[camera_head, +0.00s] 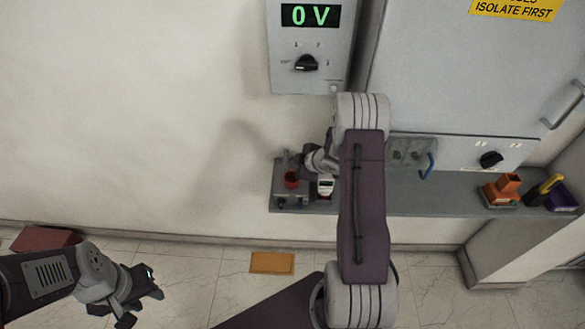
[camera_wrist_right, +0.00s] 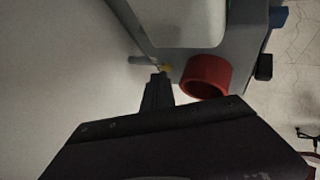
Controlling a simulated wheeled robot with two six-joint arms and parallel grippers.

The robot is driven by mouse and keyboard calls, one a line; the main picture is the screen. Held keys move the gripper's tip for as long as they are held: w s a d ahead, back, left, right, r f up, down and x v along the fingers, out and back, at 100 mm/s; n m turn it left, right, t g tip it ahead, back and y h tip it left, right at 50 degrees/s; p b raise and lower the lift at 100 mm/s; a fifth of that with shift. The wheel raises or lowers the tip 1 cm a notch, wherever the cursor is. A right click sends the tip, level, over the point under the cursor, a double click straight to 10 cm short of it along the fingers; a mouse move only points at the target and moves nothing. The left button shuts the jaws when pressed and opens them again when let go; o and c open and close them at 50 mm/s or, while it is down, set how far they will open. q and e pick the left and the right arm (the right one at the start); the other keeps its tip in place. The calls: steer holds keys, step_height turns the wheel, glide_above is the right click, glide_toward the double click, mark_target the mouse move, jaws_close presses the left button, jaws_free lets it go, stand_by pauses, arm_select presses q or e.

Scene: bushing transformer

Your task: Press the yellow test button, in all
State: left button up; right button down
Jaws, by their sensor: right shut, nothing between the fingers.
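The yellow test button (camera_wrist_right: 166,68) shows in the right wrist view as a small yellow spot on a grey test box (camera_wrist_right: 225,45). My right gripper (camera_wrist_right: 158,80) is shut and empty, its tip right at the yellow spot; I cannot tell whether it touches. A red ring (camera_wrist_right: 206,76) stands on the box just right of the tip. In the head view the box (camera_head: 290,201) sits at the left end of the shelf, with the red ring (camera_head: 291,180) on it; the button is not discernible there. My left gripper (camera_head: 140,298) is open and empty, low at the left.
A panel (camera_head: 310,45) reading "0 V" with a black knob hangs above. The grey shelf (camera_head: 440,190) also carries a white-faced device (camera_head: 325,187), orange blocks (camera_head: 502,189) and a purple bin (camera_head: 565,196). A grey cabinet (camera_head: 460,80) stands behind. An orange plate (camera_head: 272,263) lies on the floor.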

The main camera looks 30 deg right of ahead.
steer(key=shift+r+p, duration=0.65)
steer(key=shift+r, duration=0.15)
step_height(320, 180, up, 5)
steer(key=p, duration=0.4)
steer(key=shift+p, duration=0.4)
